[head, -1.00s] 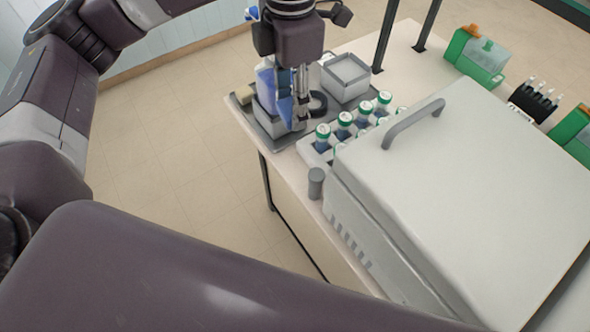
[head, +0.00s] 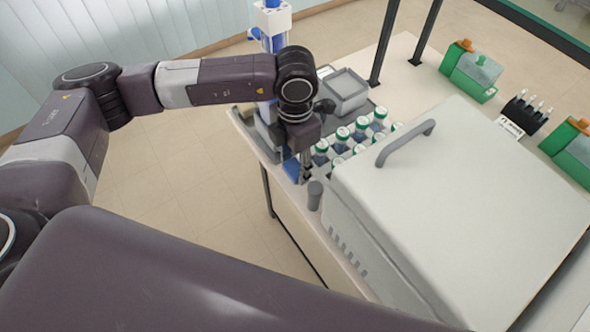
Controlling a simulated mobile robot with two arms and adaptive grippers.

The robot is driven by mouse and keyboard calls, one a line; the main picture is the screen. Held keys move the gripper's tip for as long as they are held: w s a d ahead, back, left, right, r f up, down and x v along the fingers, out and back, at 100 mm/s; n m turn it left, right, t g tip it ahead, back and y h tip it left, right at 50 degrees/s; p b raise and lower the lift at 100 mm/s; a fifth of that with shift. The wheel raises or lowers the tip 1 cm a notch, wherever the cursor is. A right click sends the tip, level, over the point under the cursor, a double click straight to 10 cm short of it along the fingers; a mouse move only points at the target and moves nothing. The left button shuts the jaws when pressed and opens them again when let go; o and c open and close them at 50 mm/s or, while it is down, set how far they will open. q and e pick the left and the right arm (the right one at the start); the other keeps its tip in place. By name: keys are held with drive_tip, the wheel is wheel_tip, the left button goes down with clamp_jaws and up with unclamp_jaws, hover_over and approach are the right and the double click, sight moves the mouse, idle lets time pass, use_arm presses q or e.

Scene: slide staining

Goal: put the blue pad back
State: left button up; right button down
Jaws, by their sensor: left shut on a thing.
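My left gripper (head: 306,172) reaches down over the front left corner of the bench, with its fingers mostly hidden by the wrist. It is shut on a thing. A small blue piece (head: 291,168) shows just left of the fingertips and looks like the blue pad, though most of it is hidden. It is held low, close to the bench's front edge; I cannot tell whether it touches the surface. A grey tray (head: 241,121) lies behind the gripper, partly covered by my wrist. My right gripper is not in view.
Several green-capped bottles (head: 342,133) stand right of the gripper. A grey square container (head: 347,84) is behind them. A grey cylinder (head: 314,196) and a large white machine (head: 460,200) with a handle are close on the right. Green-and-orange containers (head: 470,70) stand farther back.

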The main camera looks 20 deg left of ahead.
sight(295, 175)
use_arm(q)
wheel_tip(295, 175, down, 4)
drive_tip(key=shift+f+p, duration=0.1)
drive_tip(key=shift+p, duration=0.45)
drive_tip(key=shift+f, duration=0.15)
drive_tip(key=shift+f+b, duration=0.2)
drive_tip(key=shift+b, duration=0.1)
drive_tip(key=o, duration=0.7)
drive_tip(key=shift+o, duration=0.2)
drive_tip(key=shift+r, duration=0.2)
